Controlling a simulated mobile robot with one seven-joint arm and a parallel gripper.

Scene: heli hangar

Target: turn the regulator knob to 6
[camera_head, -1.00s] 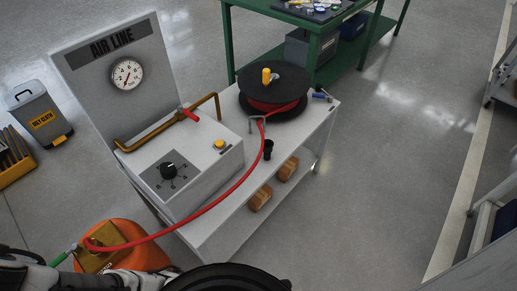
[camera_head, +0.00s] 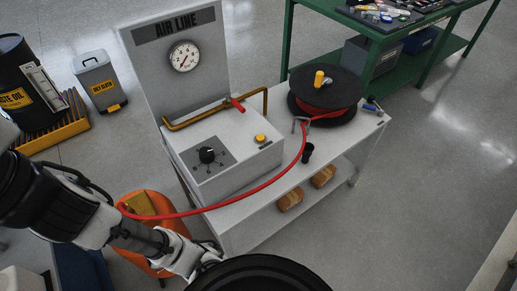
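The regulator knob (camera_head: 207,155) is a black round knob on a dark square dial plate (camera_head: 218,165) on top of the white box (camera_head: 262,160). The dial's numbers are too small to read. The pressure gauge (camera_head: 184,56) is on the upright AIR LINE panel (camera_head: 150,75) behind; its fine reading is unclear. My arm comes in from the lower left, below and left of the knob. My gripper's fingers do not show; the arm's far end is at the bottom, where a large black round shape covers part of the view.
A brass pipe (camera_head: 205,121) with a red lever (camera_head: 238,105) stands behind the knob. A red hose (camera_head: 262,188) curves from the black reel (camera_head: 300,90) past the box's front to an orange object (camera_head: 165,212). A yellow button (camera_head: 260,139) is right of the knob. Open floor lies right.

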